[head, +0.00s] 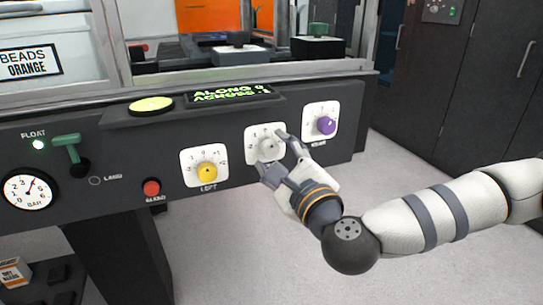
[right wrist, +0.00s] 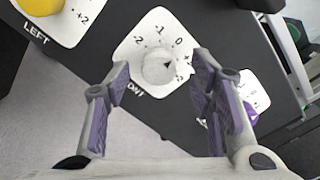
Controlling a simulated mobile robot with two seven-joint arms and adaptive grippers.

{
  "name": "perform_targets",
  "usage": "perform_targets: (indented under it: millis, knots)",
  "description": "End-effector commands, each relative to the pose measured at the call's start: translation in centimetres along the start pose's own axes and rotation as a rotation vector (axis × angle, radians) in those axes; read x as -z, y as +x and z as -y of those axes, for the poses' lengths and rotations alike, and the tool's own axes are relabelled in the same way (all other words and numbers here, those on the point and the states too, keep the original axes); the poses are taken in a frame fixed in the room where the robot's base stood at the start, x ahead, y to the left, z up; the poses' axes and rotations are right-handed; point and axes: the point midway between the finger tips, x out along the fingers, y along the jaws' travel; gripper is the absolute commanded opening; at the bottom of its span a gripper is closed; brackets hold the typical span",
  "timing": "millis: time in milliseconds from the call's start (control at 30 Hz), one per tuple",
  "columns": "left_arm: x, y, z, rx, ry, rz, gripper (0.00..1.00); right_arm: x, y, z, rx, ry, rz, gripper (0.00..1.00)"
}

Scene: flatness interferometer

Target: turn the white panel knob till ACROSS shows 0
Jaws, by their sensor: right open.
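The white panel knob (head: 268,148) sits on a white square dial plate in the middle of the dark panel. In the right wrist view the white knob (right wrist: 160,68) has a small dark pointer aimed to the right side of its scale, past the 0. My right gripper (head: 272,152) is at this knob, with its open fingers (right wrist: 160,85) on either side of it; I cannot tell whether they touch it. The green display (head: 232,94) reads ALONG 0 and ACROSS with a last character I cannot read surely. My left gripper is not in view.
A yellow knob (head: 207,171) labelled LEFT is left of the white one, and a purple knob (head: 326,125) is right of it. A red button (head: 152,188), a green lever (head: 68,146) and a gauge (head: 28,191) are further left. Open floor lies in front.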

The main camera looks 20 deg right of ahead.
Motion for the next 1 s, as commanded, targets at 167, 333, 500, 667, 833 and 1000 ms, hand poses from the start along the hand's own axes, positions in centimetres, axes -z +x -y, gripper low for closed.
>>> perform_targets:
  millis: [167,333,500,667,833,1000]
  knots:
    - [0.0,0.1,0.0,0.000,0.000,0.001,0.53,0.0,1.8,0.0,0.000,-0.001,0.001,0.49]
    - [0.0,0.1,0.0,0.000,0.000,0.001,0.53,0.0,2.0,-0.1,-0.001,0.000,0.000,0.49]
    - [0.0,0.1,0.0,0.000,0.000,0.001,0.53,0.0,2.0,-0.1,-0.002,-0.001,0.000,0.31]
    - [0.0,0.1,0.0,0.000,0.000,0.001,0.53,0.0,1.9,-0.1,-0.001,-0.001,0.000,0.02]
    - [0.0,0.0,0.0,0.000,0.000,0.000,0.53,0.0,1.9,0.0,-0.001,-0.007,0.000,0.02]
    - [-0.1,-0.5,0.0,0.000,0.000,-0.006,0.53,-0.1,1.9,0.1,-0.002,-0.051,-0.001,0.02]
